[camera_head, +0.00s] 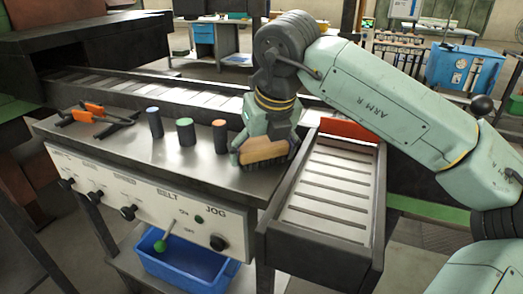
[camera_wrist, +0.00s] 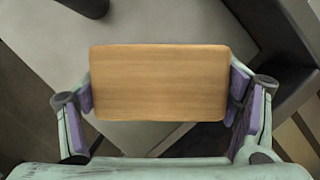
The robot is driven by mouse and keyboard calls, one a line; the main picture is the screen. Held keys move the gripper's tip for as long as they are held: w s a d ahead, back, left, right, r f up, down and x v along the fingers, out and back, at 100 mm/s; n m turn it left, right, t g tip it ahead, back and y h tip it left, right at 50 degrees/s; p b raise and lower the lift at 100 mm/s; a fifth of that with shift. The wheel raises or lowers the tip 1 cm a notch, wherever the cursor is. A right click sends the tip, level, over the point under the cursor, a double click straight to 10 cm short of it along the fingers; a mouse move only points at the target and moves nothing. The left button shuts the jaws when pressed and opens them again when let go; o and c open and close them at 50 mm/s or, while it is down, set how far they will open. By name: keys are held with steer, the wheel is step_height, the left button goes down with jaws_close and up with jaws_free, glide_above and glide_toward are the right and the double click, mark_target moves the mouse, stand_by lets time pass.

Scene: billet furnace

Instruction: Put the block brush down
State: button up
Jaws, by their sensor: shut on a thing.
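The block brush (camera_head: 264,149) has a light wooden back and dark bristles below. It is at the right end of the steel bench top (camera_head: 165,165). In the wrist view its wooden back (camera_wrist: 158,82) fills the middle between the two fingers. My gripper (camera_head: 262,150) is shut on the brush from above, with a purple-padded finger at each short end. The bristles look to be at or just above the bench top; I cannot tell whether they touch.
Three dark cylinders with blue (camera_head: 154,122), green (camera_head: 186,131) and orange (camera_head: 220,136) tops stand left of the brush. Orange-and-black tongs (camera_head: 95,112) lie farther left. A slatted chute (camera_head: 328,190) adjoins on the right. Knobs and a green-tipped lever (camera_head: 161,245) line the front panel.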

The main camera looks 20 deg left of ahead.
steer(key=shift+f, duration=0.25)
steer(key=o, duration=1.3)
steer(key=shift+c, duration=0.2)
steer(key=shift+r, duration=0.15)
steer(key=shift+r, duration=0.25)
steer(key=v, duration=1.1)
steer(key=shift+r+b, duration=0.35)
steer(key=shift+b, duration=0.05)
steer(key=shift+s+d, duration=0.1)
steer(key=shift+s, duration=0.05)
